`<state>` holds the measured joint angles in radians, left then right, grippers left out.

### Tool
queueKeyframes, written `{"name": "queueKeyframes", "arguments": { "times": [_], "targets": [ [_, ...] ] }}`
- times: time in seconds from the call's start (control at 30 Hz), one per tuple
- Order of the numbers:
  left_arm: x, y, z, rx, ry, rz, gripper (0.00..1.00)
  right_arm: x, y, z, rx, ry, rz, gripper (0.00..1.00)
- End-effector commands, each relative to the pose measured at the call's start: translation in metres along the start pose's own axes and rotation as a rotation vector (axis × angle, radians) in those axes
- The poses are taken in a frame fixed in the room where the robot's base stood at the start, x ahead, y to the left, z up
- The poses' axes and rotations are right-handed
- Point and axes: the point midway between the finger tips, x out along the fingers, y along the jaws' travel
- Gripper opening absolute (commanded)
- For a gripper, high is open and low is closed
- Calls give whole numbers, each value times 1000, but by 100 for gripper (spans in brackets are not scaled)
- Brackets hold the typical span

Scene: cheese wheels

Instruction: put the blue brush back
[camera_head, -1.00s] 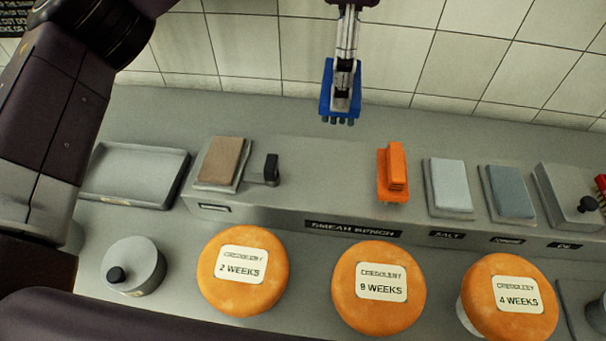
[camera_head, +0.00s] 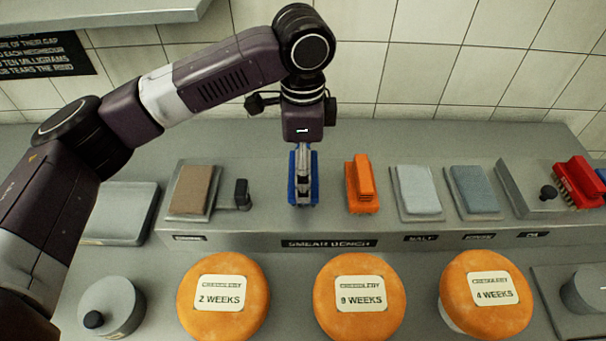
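The blue brush (camera_head: 293,186) is at the raised smear bench (camera_head: 270,222), between the brown block and the orange brush. Its bristle side faces down. I cannot tell whether it rests on the bench top or is just above it. My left gripper (camera_head: 303,178) comes down from above, with its narrow fingers closed around the brush's handle and hiding the middle of it. My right gripper is not in view.
The orange brush (camera_head: 360,186) stands close on the right. A brown block (camera_head: 194,190) and small dark block (camera_head: 241,193) are on the left. Pale (camera_head: 419,190) and blue-grey (camera_head: 474,189) blocks and a red brush (camera_head: 577,183) lie further right. Several cheese wheels (camera_head: 223,318) stand in front.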

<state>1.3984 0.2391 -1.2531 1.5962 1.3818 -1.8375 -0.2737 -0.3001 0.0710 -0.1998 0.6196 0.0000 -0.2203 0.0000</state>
Motion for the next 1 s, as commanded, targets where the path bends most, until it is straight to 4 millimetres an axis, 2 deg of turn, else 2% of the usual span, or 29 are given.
{"name": "queueKeyframes", "arguments": {
  "times": [0.1, 0.2, 0.53, 0.57, 0.7, 1.0],
  "targets": [
    [19, 1, 1, -1, -1, 3, 60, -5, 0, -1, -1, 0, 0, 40],
    [29, 1, 1, 0, 0, 1, 60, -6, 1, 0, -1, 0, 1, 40],
    [32, 1, 0, 0, 0, 2, 60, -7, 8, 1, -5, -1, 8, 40],
    [33, 1, 1, 0, -1, 2, 80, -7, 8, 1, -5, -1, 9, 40],
    [33, 1, 1, 0, -1, 1, 96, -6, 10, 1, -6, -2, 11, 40],
    [32, 1, 0, 0, -1, 1, 97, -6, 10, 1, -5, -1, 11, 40]
  ]
}}
